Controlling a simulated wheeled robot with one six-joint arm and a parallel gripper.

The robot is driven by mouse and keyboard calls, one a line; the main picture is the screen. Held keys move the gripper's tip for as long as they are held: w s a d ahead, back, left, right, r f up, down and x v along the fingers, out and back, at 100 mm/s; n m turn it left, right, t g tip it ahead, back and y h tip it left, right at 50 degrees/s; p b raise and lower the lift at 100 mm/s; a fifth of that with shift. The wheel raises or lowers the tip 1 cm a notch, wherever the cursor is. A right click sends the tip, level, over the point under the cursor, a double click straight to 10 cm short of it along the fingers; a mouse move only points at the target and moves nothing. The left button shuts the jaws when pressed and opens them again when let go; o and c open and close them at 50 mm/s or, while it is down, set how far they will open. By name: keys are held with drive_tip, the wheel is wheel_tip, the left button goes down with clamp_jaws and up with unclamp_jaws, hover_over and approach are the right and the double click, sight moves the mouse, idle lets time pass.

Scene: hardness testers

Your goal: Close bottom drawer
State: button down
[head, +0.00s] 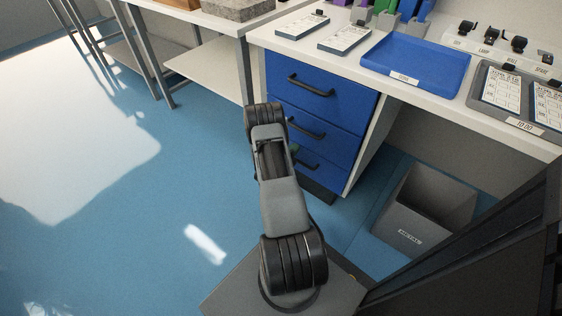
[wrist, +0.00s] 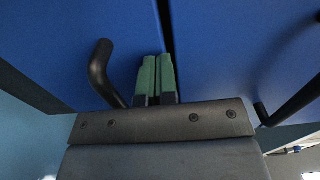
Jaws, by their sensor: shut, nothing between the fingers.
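The blue cabinet has three drawers with dark handles. The bottom drawer (head: 335,172) is partly hidden behind my arm in the head view. I cannot tell whether it stands slightly out. In the wrist view, a blue front (wrist: 50,45) with a curved black handle (wrist: 100,75) fills the left, and another blue front (wrist: 235,50) with a handle (wrist: 290,105) is at right. A dark seam parts them. My gripper (wrist: 153,78) has green fingers shut together, empty, beside the left handle and near the seam. I cannot tell whether the tips touch the front.
A grey bin (head: 425,210) stands on the floor right of the cabinet. The white worktop above holds a blue tray (head: 415,65) and labelled panels. A table with a lower shelf (head: 215,68) is at left. The blue floor left of my arm is clear.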

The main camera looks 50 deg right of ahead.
drive_tip(key=a+p, duration=0.3)
drive_tip(key=a, duration=1.1)
drive_tip(key=s+a+r+m+g+y+p, duration=0.1)
drive_tip(key=a+r+m+g+y+p, duration=0.25)
drive_tip(key=r+m+p, duration=0.85)
drive_tip(key=s+a+r+m+g+y+p, duration=0.2)
drive_tip(key=r+m+g, duration=0.3)
drive_tip(key=r, duration=1.4)
drive_tip(key=s+a+r+m+t+y+p, duration=0.2)
drive_tip(key=a+r+m+t+y+p, duration=0.3)
drive_tip(key=r, duration=1)
drive_tip(key=s+a+r+m+t+y+p, duration=0.2)
drive_tip(key=a+r+m+t+y+p, duration=0.3)
drive_tip(key=a+r+m+p, duration=0.7)
drive_tip(key=a+r+m+y, duration=0.2)
drive_tip(key=a+r, duration=0.1)
drive_tip(key=r, duration=0.1)
drive_tip(key=shift+s+a+r+t, duration=0.15)
drive_tip(key=shift+a+r+t, duration=0.15)
drive_tip(key=shift+a+t, duration=0.1)
drive_tip(key=shift+y, duration=0.25)
